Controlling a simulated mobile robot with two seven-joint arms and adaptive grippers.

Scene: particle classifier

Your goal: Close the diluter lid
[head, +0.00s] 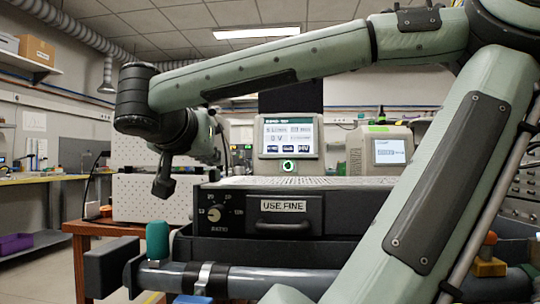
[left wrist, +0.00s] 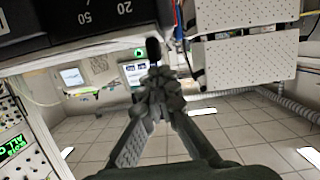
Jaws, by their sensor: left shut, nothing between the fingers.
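A black unit (head: 232,228) with a ratio dial (head: 214,213) stands on the bench in the head view. Its front carries a panel labelled "USE FINE" with a handle (head: 284,226); the panel looks about flush with the front. I cannot tell for certain which part is the diluter lid. My left gripper (head: 163,188) hangs to the left of the dial, shut and empty, apart from the unit as far as I can see. In the left wrist view, its closed fingers (left wrist: 155,55) point up the picture, below a dark dial face (left wrist: 85,18). My right gripper is not in view.
A perforated white box (head: 150,198) stands left of the unit. A lit screen (head: 288,137) and a smaller display (head: 390,151) stand behind it. A grey pipe (head: 250,282) with a teal knob (head: 157,240) runs along the front. My arm crosses above and at right.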

